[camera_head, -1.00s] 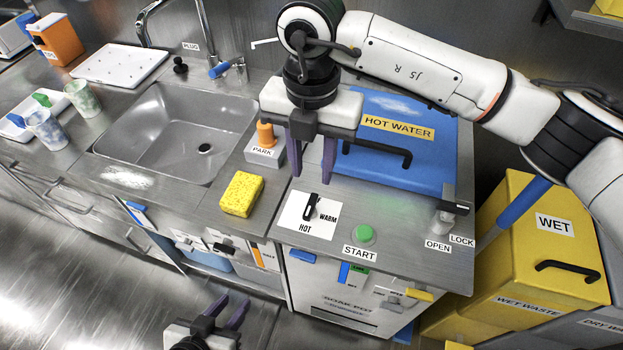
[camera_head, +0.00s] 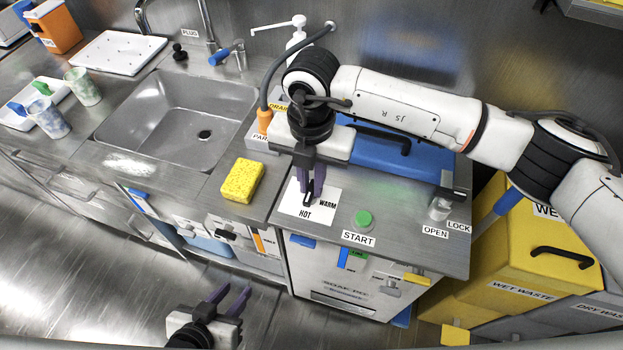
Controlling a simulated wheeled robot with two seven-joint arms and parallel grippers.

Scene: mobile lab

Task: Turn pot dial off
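The pot dial is a small black knob (camera_head: 308,198) on a white plate marked WARM and HOT (camera_head: 291,209), on the counter front. My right gripper (camera_head: 311,192) points down over it. Its purple fingers are close together on either side of the knob and appear closed on it. They partly hide the knob, so its exact setting is hard to read. My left gripper (camera_head: 233,299) is low at the bottom of the view, open and empty, away from the dial.
A green START button (camera_head: 363,219) and a yellow sponge (camera_head: 242,180) flank the dial. The blue lid (camera_head: 376,158) lies behind it, partly under my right arm. The sink (camera_head: 160,122) is at the left.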

